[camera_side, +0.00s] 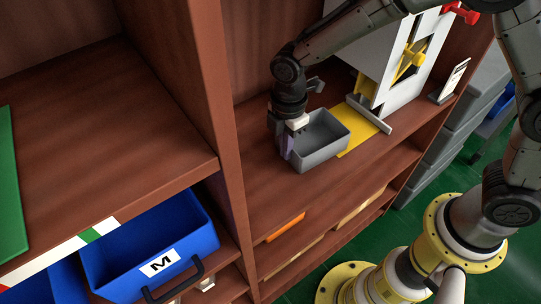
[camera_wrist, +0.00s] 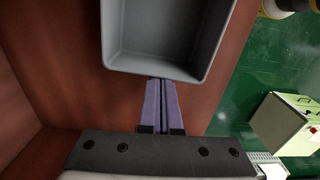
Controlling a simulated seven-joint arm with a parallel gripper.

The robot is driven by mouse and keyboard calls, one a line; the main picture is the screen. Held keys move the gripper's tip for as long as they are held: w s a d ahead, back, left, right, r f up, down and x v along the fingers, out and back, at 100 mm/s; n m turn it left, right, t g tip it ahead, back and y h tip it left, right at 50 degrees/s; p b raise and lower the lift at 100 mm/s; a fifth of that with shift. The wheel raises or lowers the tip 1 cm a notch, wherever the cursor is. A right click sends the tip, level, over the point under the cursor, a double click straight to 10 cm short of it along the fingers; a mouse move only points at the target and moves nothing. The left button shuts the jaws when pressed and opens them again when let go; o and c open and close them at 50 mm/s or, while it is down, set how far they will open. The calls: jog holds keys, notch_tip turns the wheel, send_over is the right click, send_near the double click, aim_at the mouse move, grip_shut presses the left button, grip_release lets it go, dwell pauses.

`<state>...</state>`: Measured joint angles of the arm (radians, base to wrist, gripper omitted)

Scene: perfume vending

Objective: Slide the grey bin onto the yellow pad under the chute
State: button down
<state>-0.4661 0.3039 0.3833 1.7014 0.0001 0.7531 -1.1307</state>
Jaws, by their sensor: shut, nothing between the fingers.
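The grey bin (camera_side: 323,145) stands upright and empty on the wooden shelf, and its right end reaches the edge of the yellow pad (camera_side: 362,115). The white chute housing (camera_side: 405,75) with a yellow knob stands behind the pad. My gripper (camera_side: 286,153) is low at the bin's left end, with its fingers shut and nothing between them. In the wrist view the purple fingertips (camera_wrist: 160,88) are against or just under the near wall of the grey bin (camera_wrist: 165,40); I cannot tell whether they touch it.
A wooden upright (camera_side: 215,110) stands to the left of my gripper. A blue drawer marked M (camera_side: 150,250) is open at lower left. The shelf's front edge (camera_side: 330,215) is close to the bin. A small sign (camera_side: 450,82) stands at the right.

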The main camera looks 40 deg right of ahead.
jog(key=d, duration=1.1)
jog(key=shift+w+d, duration=0.1)
jog(key=a, duration=0.4)
jog(key=shift+a+r, duration=0.15)
jog(key=shift+r, duration=0.2)
notch_tip(320, 180, up, 9)
notch_tip(320, 180, up, 7)
jog(key=t, duration=0.2)
send_over(306, 149)
jog(key=s+d, duration=0.1)
jog(key=d, duration=0.3)
jog(key=s+d+r+m+t, duration=0.1)
jog(key=s+d+r+m, duration=0.3)
jog(key=s+r, duration=0.15)
jog(key=s+d+f+m+t, duration=0.1)
jog(key=s+d+f+m, duration=0.1)
jog(key=s+m, duration=0.5)
jog(key=s+d+f+m+t, duration=0.1)
jog(key=s+f+m, duration=0.1)
jog(key=s+m, duration=0.5)
jog(key=shift+s+d+t, duration=0.2)
jog(key=shift+d+t, duration=0.1)
jog(key=shift+d, duration=0.1)
